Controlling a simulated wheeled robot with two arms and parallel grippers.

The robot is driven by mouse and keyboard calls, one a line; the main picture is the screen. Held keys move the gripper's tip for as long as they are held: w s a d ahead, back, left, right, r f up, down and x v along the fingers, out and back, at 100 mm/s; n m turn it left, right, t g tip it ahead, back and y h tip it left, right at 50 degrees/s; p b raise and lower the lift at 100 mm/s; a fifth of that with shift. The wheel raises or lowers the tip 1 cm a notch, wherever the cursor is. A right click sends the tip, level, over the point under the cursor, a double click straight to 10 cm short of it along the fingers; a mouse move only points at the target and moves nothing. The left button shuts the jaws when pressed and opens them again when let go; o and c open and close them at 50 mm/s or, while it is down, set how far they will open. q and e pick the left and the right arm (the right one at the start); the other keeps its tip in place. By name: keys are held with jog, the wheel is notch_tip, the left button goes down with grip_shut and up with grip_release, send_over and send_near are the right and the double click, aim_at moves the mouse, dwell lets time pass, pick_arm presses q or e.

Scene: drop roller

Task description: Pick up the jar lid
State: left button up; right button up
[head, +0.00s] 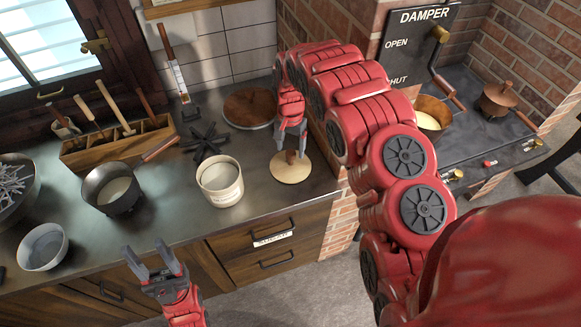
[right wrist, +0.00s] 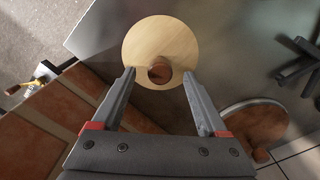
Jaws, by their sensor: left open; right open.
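The jar lid (head: 291,168) is a pale round wooden disc with a brown knob, lying flat on the dark counter near its right end. It also shows in the right wrist view (right wrist: 160,38), with the knob (right wrist: 160,71) between the two fingertips in the picture. My right gripper (head: 290,152) is open and points down over the lid, one finger on each side of the knob, with gaps visible. I cannot tell the exact height of the fingertips. A cream jar (head: 220,188) stands left of the lid. My left gripper (head: 151,251) is open and empty in front of the counter.
A round brown board (head: 248,106) and a black trivet (head: 205,140) lie behind the lid. A dark pot (head: 113,190), a white bowl (head: 43,247) and a wooden tool box (head: 115,142) stand left. A brick wall (head: 310,125) rises close to my right arm.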

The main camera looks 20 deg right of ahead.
aim_at(291, 152)
jog(key=shift+f+p, duration=0.45)
jog(key=shift+p, duration=0.05)
notch_tip(291, 152, down, 3)
jog(key=shift+p, duration=0.85)
jog(key=shift+w+f, duration=0.1)
jog(key=shift+f, duration=0.35)
grip_shut()
